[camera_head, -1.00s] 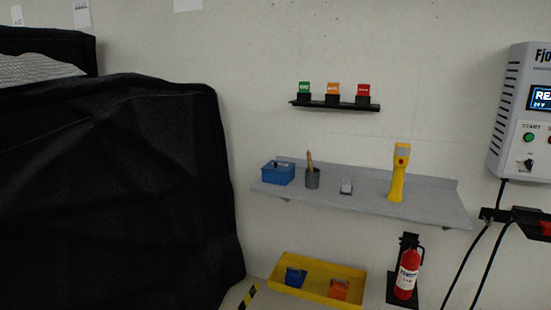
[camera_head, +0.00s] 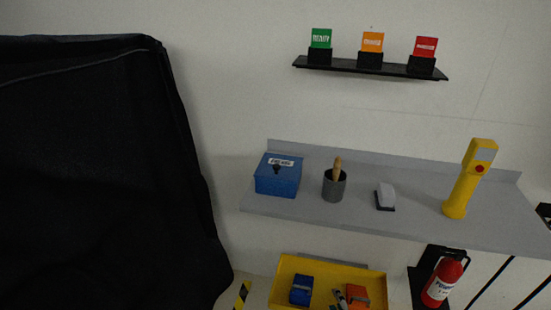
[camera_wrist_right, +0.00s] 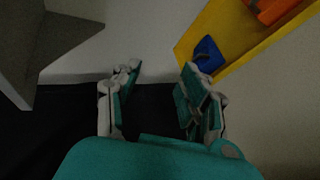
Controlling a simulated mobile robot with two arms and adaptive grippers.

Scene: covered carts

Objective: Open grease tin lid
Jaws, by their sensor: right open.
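The grease tin (camera_head: 277,177) is a blue box with a white label and a small dark knob on its lid. It stands at the left end of the grey wall shelf, and its lid looks closed. My right gripper (camera_wrist_right: 161,82) is open and empty in the right wrist view, with grey and teal fingers apart. What looks like its fingertip (camera_head: 339,298) shows at the bottom edge of the head view, in front of the yellow tray and well below the tin. The tin is not seen in the wrist view. My left gripper is not in view.
The grey shelf (camera_head: 400,218) also holds a dark cup (camera_head: 333,187) with a brush, a small block (camera_head: 386,197) and a yellow handheld device (camera_head: 466,180). A yellow tray (camera_head: 285,270) with blue and orange bins is below. A black-covered cart (camera_head: 90,180) stands left.

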